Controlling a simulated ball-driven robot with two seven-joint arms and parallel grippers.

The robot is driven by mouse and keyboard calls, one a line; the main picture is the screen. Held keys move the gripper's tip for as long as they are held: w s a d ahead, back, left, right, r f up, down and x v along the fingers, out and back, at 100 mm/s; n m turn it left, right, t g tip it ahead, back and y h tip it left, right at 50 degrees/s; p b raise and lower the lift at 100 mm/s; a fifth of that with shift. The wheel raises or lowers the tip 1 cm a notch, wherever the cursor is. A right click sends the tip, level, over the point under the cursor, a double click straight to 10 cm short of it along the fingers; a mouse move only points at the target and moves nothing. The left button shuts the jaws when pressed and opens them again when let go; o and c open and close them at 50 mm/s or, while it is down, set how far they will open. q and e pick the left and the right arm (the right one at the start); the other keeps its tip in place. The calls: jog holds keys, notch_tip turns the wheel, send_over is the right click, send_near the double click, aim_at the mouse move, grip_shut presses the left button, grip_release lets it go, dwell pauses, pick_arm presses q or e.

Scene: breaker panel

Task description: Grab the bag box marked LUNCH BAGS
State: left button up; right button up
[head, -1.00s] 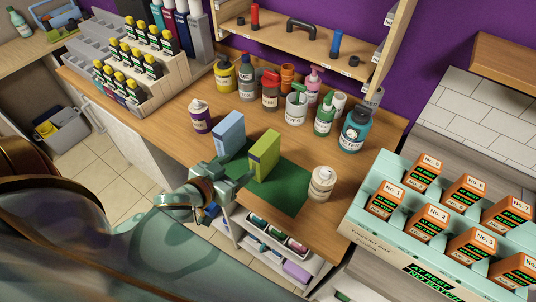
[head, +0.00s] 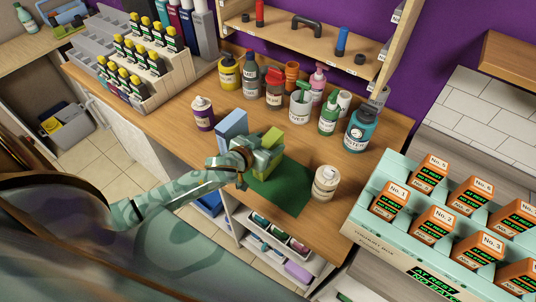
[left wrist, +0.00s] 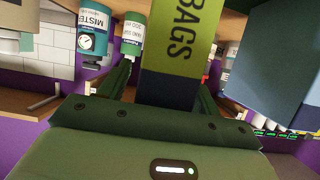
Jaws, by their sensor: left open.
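A yellow-green box (head: 273,136) stands on the green mat (head: 290,196) on the wooden counter, mostly hidden behind my left gripper (head: 262,160). In the left wrist view the box (left wrist: 180,45) shows the word BAGS and a dark blue band; any other word is out of sight. My left gripper (left wrist: 160,97) is open, with one finger on each side of this box. A light blue box (head: 232,126) stands just left of it in the head view, and it fills the right of the left wrist view (left wrist: 275,60). My right gripper is not in view.
A purple-labelled bottle (head: 203,112) stands left of the boxes, and a white-lidded jar (head: 325,182) stands right. Several bottles, including a big teal one (head: 358,130), line the back. A mint rack (head: 385,255) of orange boxes is at right.

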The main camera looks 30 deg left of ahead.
pick_arm(q)
grip_shut()
jog(key=shift+r, duration=0.1)
